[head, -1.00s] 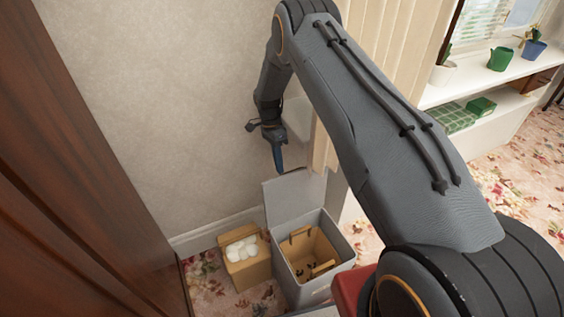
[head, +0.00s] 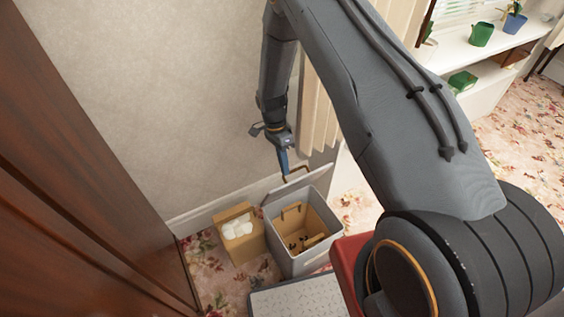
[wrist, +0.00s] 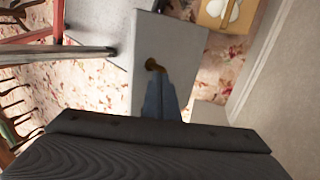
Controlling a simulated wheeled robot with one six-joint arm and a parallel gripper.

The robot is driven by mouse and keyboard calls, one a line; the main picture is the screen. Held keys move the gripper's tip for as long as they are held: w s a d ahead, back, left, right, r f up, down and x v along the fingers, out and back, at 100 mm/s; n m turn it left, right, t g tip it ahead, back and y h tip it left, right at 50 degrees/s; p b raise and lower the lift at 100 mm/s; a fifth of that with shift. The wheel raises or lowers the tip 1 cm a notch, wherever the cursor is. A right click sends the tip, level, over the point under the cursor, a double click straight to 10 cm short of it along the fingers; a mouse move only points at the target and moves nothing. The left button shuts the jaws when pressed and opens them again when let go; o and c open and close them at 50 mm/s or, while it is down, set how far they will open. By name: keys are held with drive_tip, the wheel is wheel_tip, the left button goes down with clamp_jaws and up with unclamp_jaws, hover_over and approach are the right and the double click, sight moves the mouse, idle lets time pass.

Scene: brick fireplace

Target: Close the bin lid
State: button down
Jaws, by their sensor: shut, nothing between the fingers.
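The grey bin (head: 318,262) stands on the floor near the wall, with brown items inside. Its grey lid (head: 273,189) is raised at the far side and looks nearly edge-on, tilted over toward the opening. A brown handle (head: 298,171) is on the lid's outer side. My gripper (head: 284,174) is shut and empty, behind the lid, pointing down beside the handle. In the wrist view the blue fingers (wrist: 162,88) meet the handle (wrist: 153,65) on the pale lid face (wrist: 177,42); I cannot tell whether they touch it.
A cardboard box (head: 246,250) with white round items stands close to the bin's left. A grey speckled panel (head: 293,301) lies in front of the bin. The wall and a cream curtain (head: 318,115) are close behind my gripper. Patterned carpet is open at the right.

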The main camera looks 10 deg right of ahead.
idle(0.4)
wheel_tip(320, 180, up, 10)
drive_tip(key=s+f+p, duration=0.1)
drive_tip(key=s+p, duration=0.1)
drive_tip(key=p, duration=0.3)
drive_tip(key=w+a+r+t+h+b, duration=0.1)
drive_tip(key=w+a+r+h+b, duration=0.15)
drive_tip(key=w+b, duration=0.9)
drive_tip(key=s+d+f+p, duration=0.3)
drive_tip(key=s+f, duration=0.4)
drive_tip(key=f, duration=0.4)
drive_tip(key=shift+s+d+f+m+h, duration=0.25)
drive_tip(key=shift+s+d+m+h, duration=0.05)
drive_tip(key=shift+d+h, duration=0.2)
